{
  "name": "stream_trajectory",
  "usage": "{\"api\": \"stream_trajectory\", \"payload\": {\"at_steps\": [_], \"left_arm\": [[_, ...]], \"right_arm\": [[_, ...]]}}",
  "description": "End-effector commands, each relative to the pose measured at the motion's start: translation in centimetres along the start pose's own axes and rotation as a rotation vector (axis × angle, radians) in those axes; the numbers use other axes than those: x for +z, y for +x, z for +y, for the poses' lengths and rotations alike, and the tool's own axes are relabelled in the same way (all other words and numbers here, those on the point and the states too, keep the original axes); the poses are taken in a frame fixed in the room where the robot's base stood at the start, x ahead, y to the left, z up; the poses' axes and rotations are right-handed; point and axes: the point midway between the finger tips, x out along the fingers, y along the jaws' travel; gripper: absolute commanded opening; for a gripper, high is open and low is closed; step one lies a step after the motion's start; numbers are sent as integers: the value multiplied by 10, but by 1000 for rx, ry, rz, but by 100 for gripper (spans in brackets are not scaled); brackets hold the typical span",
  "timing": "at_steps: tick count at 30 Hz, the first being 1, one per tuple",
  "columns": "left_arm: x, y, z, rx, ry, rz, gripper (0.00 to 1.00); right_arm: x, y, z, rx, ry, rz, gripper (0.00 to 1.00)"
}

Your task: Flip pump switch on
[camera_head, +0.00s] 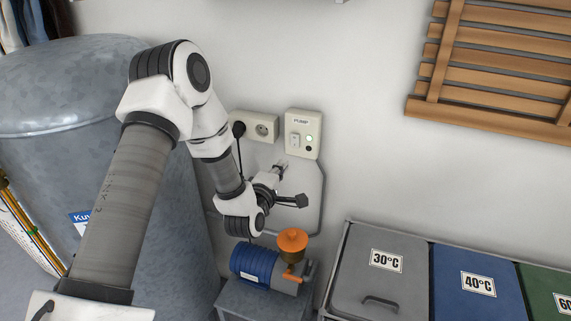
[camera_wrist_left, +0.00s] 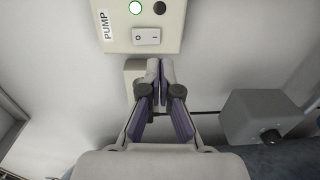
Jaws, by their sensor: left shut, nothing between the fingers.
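The pump switch box (camera_head: 303,121) is a cream wall plate labelled PUMP. It carries a white rocker switch (camera_head: 295,140), a bright lamp (camera_head: 309,139) with a green tint and a dark lamp (camera_head: 308,149). In the left wrist view the rocker (camera_wrist_left: 147,36) shows O and I marks; I cannot tell which side is pressed in. My left gripper (camera_head: 282,166) is shut and empty, just below the box in the head view. Its closed fingertips (camera_wrist_left: 158,66) are apart from the rocker. My right gripper is out of view.
A wall socket (camera_head: 262,128) with a black plug sits left of the box. A blue pump (camera_head: 252,265) with an orange funnel (camera_head: 292,240) stands below. A large metal tank (camera_head: 60,100) is at left, lidded laundry bins (camera_head: 375,283) at lower right, a wooden rack (camera_head: 500,65) at upper right.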

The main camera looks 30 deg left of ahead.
Motion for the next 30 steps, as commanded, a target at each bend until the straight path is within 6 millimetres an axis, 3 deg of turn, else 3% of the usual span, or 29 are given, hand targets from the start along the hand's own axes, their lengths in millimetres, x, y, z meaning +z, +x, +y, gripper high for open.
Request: {"api": "stream_trajectory", "payload": {"at_steps": [3, 9, 27, 30], "left_arm": [[0, -26, -10, -4, -2, 0, 0], [0, -56, -13, -3, -1, 0, 0], [0, -62, -12, -1, 1, 0, 0], [1, -64, -23, -22, 9, -4, 0]], "right_arm": [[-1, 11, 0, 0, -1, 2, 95], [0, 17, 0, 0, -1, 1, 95], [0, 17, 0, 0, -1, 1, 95], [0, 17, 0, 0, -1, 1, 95]]}}
